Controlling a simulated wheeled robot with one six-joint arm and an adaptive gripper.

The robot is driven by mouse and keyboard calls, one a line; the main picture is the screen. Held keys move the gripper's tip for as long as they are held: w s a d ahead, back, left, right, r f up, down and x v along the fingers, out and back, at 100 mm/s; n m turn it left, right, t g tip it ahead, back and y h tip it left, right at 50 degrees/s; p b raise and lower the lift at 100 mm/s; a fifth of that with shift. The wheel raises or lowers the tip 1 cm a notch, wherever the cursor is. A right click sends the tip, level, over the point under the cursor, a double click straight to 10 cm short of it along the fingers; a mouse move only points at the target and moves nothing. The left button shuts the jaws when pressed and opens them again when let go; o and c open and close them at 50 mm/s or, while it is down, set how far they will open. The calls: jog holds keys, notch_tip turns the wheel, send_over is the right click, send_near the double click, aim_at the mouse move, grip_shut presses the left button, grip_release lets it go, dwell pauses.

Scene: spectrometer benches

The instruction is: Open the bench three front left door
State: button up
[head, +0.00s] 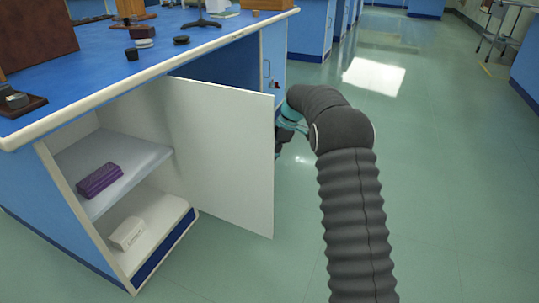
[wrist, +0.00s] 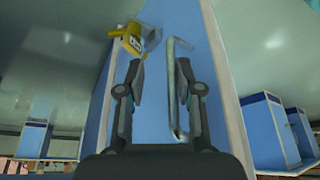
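The front door (head: 228,150) of the near bench stands swung wide open, its white inner face towards the head camera. I cannot read a bench number. My gripper (head: 284,137) is on the far, outer side of the door, partly hidden by its edge and my arm. In the wrist view my gripper (wrist: 160,85) has its two fingers apart, in front of a blue panel. A metal bar handle (wrist: 174,100) stands beside and partly behind the right finger. Whether it touches the finger I cannot tell. A yellow tag-like object (wrist: 127,40) is above the left finger.
The open cabinet's shelf (head: 140,160) holds a purple box (head: 99,180), with a white box (head: 127,233) below. The blue benchtop (head: 100,65) carries several small items. Another blue panel (head: 273,50) with a handle is past the door. Floor (head: 440,190) to the right is clear.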

jog(key=shift+d, duration=0.15)
jog(key=v, duration=1.2)
